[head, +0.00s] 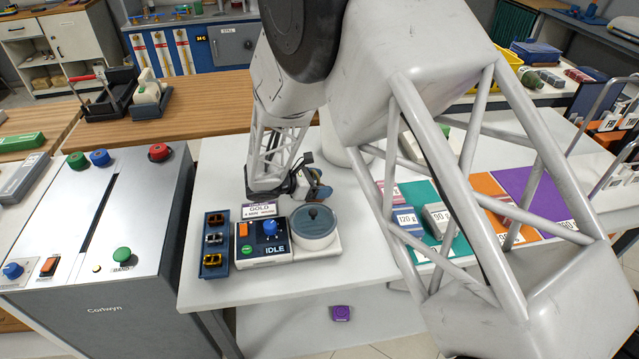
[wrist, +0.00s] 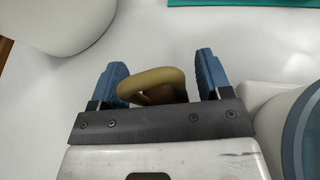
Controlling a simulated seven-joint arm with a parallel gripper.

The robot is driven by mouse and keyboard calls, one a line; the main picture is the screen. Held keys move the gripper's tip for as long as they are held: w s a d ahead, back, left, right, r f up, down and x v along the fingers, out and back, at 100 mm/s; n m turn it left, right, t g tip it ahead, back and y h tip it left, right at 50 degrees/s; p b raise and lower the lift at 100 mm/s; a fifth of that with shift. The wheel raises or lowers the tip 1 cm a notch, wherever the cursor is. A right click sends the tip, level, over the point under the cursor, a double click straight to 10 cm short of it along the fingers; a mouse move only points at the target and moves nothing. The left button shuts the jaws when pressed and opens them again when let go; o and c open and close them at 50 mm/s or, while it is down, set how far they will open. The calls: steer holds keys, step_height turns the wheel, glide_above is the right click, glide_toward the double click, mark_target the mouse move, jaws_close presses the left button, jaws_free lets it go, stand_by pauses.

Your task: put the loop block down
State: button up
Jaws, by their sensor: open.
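The loop block, an olive-yellow loop (wrist: 150,80) with a brown part under it, shows in the wrist view between the two blue fingers of my gripper (wrist: 162,82). The fingers are open. There is a clear gap on the right side of the loop; on the left the loop is close to or touching the finger, I cannot tell which. In the head view my gripper (head: 315,190) is low over the white table (head: 222,175), just behind the small machine. The block is mostly hidden there, and I cannot tell whether it rests on the table.
The small machine (head: 275,255) with a round lidded pot (head: 315,235) stands right in front of my gripper. A dark tray with several clips (head: 214,262) is to its left. Coloured mats with weight blocks (head: 437,218) lie to the right, partly behind my arm. A purple item (head: 341,313) is below the table's front edge.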

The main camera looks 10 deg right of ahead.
steer(key=shift+r, duration=0.1)
steer(key=v, duration=1.2)
stand_by(0.8)
steer(key=s+d+r+m+g+y, duration=0.4)
steer(key=s+d+r+m+y, duration=0.2)
steer(key=s+d+r+m, duration=0.5)
steer(key=s+d+r+m+t+y, duration=0.1)
steer(key=s+d+r+m+y, duration=0.1)
steer(key=s, duration=0.9)
steer(key=s+d+r+m+t+y, duration=0.2)
steer(key=s+r+m+y, duration=0.3)
steer(key=s, duration=0.7)
step_height(320, 180, up, 4)
steer(key=shift+s+d+r+m+t, duration=0.15)
steer(key=shift+d+m+t, duration=0.25)
steer(key=shift+m, duration=0.8)
